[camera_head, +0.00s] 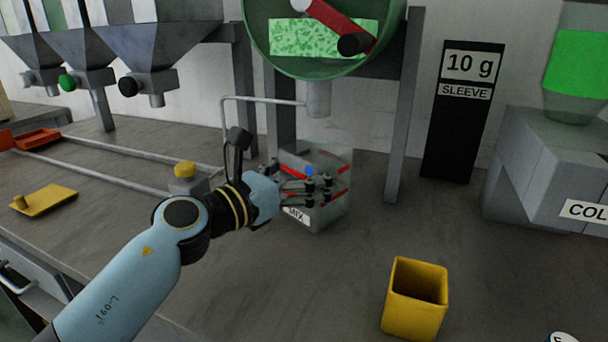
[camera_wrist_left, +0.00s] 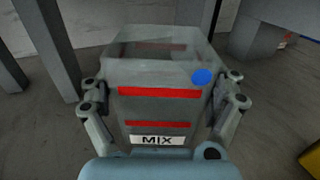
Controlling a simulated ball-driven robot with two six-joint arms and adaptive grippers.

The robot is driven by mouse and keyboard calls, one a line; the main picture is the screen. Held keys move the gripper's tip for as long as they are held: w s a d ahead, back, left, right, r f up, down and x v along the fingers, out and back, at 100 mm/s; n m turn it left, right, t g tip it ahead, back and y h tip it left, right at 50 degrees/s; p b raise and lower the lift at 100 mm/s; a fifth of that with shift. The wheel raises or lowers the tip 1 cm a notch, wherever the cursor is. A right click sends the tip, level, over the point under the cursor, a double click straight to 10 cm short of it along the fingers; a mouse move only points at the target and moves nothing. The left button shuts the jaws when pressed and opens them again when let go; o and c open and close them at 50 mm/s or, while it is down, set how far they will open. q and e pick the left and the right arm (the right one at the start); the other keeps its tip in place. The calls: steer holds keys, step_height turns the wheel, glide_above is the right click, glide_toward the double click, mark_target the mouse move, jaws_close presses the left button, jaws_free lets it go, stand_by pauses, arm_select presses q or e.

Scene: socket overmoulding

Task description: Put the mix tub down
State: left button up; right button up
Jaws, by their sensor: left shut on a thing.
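The mix tub (camera_head: 323,212) is a clear, see-through container with red bands, a blue dot and a white MIX label. In the head view it is upright below the spout of the green drum, at the bench. My left gripper (camera_head: 310,188) is shut on the tub from its near left side. In the left wrist view the tub (camera_wrist_left: 160,110) fills the middle, with one finger on each side. The gripper hides part of the tub. I cannot tell whether its base touches the bench. My right gripper is not in view.
The green drum (camera_head: 258,42) with a red crank hangs above the tub between grey posts (camera_head: 404,110). A yellow open box (camera_head: 405,312) stands at the front right. A black 10 g sleeve board (camera_head: 463,130) stands behind. Metal rails (camera_head: 100,155) run left.

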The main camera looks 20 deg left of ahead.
arm_select(q)
steer(key=shift+f, duration=0.1)
steer(key=o, duration=0.8)
steer(key=shift+o, duration=0.6)
steer(key=shift+r, duration=0.25)
steer(key=v, duration=0.7)
steer(key=b+v, duration=0.1)
steer(key=v, duration=0.3)
steer(key=shift+f, duration=0.25)
steer(key=shift+s+a+r, duration=0.15)
steer(key=shift+s+a, duration=0.1)
steer(key=shift+s, duration=0.25)
